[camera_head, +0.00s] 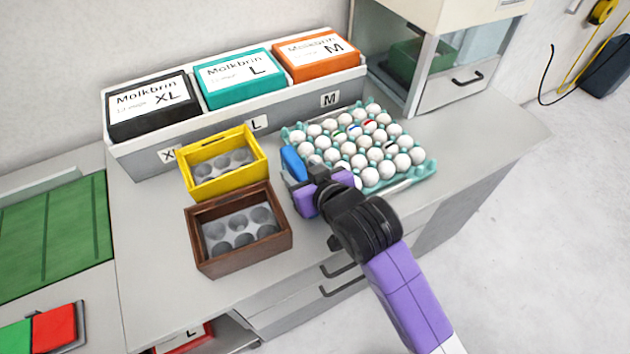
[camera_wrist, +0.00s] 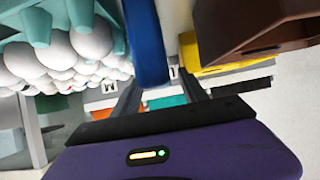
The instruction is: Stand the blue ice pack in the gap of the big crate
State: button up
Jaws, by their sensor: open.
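The blue ice pack (camera_head: 292,163) stands upright on the grey counter, between the yellow crate and the egg tray. It also shows as a blue upright slab in the wrist view (camera_wrist: 147,42), lying between the lines of my two fingers. My gripper (camera_head: 305,183) is open right at the near side of the pack; its fingers also show in the wrist view (camera_wrist: 158,92). I cannot tell whether they touch it. The big brown crate (camera_head: 246,262) is left of my gripper, with several empty grey cups inside. It shows at upper right in the wrist view (camera_wrist: 250,28).
The smaller yellow crate (camera_head: 228,188) stands behind the brown crate. A teal tray (camera_head: 425,178) full of white eggs is close to my gripper's right. Black, teal and orange boxes stand in the grey rack (camera_head: 205,135) behind. A glass-fronted cabinet (camera_head: 440,65) is at back right.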

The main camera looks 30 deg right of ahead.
jog(key=v, duration=1)
jog(key=shift+s, duration=0.25)
jog(key=s+f+t, duration=0.1)
jog(key=s+f, duration=0.2)
jog(key=s, duration=0.6)
jog(key=s+d+f+n, duration=0.1)
jog(key=s+f, duration=0.2)
jog(key=s, duration=0.7)
jog(key=shift+t+y, duration=0.4)
jog(key=shift+o, duration=0.4)
jog(key=v, duration=0.7)
jog(key=shift+s+a+m+t, duration=0.3)
jog(key=shift+s+t, duration=0.05)
jog(key=shift+t, duration=0.05)
jog(key=shift+s+r, duration=0.2)
jog(key=shift+r, duration=0.1)
